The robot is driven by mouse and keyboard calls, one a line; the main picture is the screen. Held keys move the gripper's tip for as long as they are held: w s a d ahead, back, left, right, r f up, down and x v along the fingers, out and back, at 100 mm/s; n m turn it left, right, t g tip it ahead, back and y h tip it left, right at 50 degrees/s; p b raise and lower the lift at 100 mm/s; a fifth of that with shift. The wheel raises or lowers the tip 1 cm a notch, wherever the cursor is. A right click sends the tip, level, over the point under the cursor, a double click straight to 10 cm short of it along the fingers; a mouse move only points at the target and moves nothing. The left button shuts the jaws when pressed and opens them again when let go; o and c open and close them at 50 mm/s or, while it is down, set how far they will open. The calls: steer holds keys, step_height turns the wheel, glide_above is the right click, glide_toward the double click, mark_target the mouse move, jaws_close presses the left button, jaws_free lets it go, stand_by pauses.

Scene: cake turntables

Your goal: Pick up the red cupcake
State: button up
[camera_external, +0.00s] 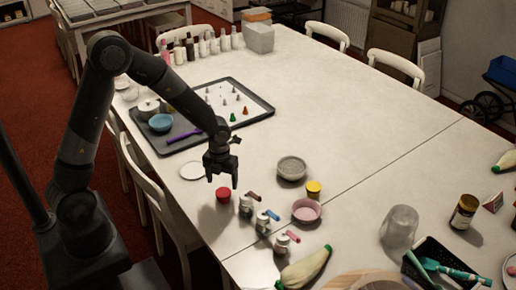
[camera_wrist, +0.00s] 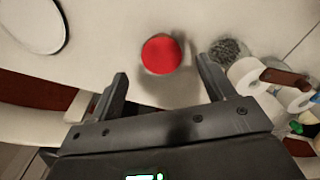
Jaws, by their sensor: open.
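The red cupcake (camera_external: 223,195) stands on the white table near its left edge. In the wrist view the red cupcake (camera_wrist: 161,54) shows as a round red top, lying between the lines of the two fingers and a little beyond their tips. My gripper (camera_external: 221,177) is above the cupcake in the external view, fingers pointing down. In the wrist view my gripper (camera_wrist: 161,65) has its two fingers wide apart with nothing between them. No contact with the cupcake is visible.
A white plate (camera_external: 194,171) lies behind left. A dark tray (camera_external: 260,100) is farther back.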

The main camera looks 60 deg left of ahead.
mark_target(224, 192)
steer(key=shift+w+f, duration=0.1)
steer(key=shift+f, duration=3.25)
steer(key=shift+c, duration=0.4)
steer(key=c, duration=1)
steer(key=shift+o, duration=0.2)
steer(key=shift+r, duration=0.15)
